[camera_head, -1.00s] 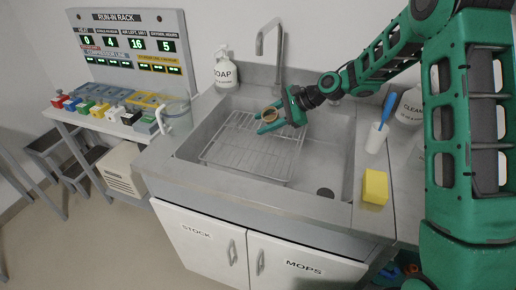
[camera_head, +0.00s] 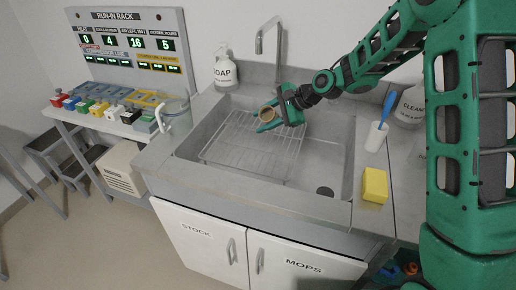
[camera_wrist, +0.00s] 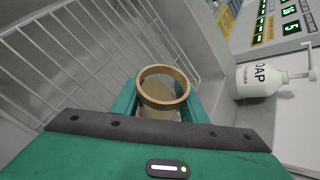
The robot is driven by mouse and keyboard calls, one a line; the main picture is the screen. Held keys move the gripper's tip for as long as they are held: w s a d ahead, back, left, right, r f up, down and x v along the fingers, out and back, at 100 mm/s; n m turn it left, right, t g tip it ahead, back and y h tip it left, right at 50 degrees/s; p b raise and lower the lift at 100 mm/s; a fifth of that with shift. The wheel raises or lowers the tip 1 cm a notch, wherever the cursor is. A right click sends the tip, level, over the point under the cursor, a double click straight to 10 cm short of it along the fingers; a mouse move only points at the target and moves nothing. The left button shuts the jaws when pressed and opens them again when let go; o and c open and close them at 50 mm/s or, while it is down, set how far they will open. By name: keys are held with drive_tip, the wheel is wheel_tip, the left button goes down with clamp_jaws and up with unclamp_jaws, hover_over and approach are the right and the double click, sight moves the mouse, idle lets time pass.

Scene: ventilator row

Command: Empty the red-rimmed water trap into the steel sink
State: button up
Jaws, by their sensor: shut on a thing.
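My gripper (camera_head: 268,121) is shut on a small round cup-like trap (camera_head: 267,114) with a brownish-orange rim. In the wrist view the trap (camera_wrist: 163,90) sits between the green fingers, its open mouth facing the camera. The rim looks more brown than red here. The inside looks pale and greyish; I cannot tell whether it holds water. The steel sink (camera_head: 325,160) lies below, and the gripper holds the trap over its back part, above a wire rack. In the head view the trap looks tilted.
The wire rack (camera_head: 250,150) covers the sink's left part; the right part, with the drain (camera_head: 325,191), is clear. A tap (camera_head: 270,45) and soap bottle (camera_head: 226,70) stand behind. A yellow sponge (camera_head: 374,185) and a brush holder (camera_head: 376,137) stand at right.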

drive_tip(key=shift+r+n+t+h+p, duration=0.35)
drive_tip(key=shift+n+t+h+p, duration=0.15)
drive_tip(key=shift+t+h+p, duration=0.15)
idle(0.8)
drive_tip(key=shift+w+d+f+n+t+h+p, duration=0.15)
drive_tip(key=shift+f+n+t+h+p, duration=0.1)
drive_tip(key=shift+f+n+t+p, duration=0.25)
idle(0.6)
drive_tip(key=shift+r+n+t+h+p, duration=0.3)
drive_tip(key=shift+r+t+h+p, duration=0.1)
drive_tip(key=shift+t+p, duration=0.2)
idle(1.1)
drive_tip(key=shift+s+a+r+n+t+h+p, duration=0.25)
drive_tip(key=shift+s+a+n+t+h+p, duration=0.15)
drive_tip(key=shift+t+p, duration=0.25)
idle(1.0)
drive_tip(key=shift+f+n+t+p, duration=0.3)
drive_tip(key=shift+f+t+p, duration=0.15)
drive_tip(key=shift+t+p, duration=0.05)
idle(1.1)
drive_tip(key=shift+s+r+h, duration=0.1)
drive_tip(key=shift+h, duration=0.2)
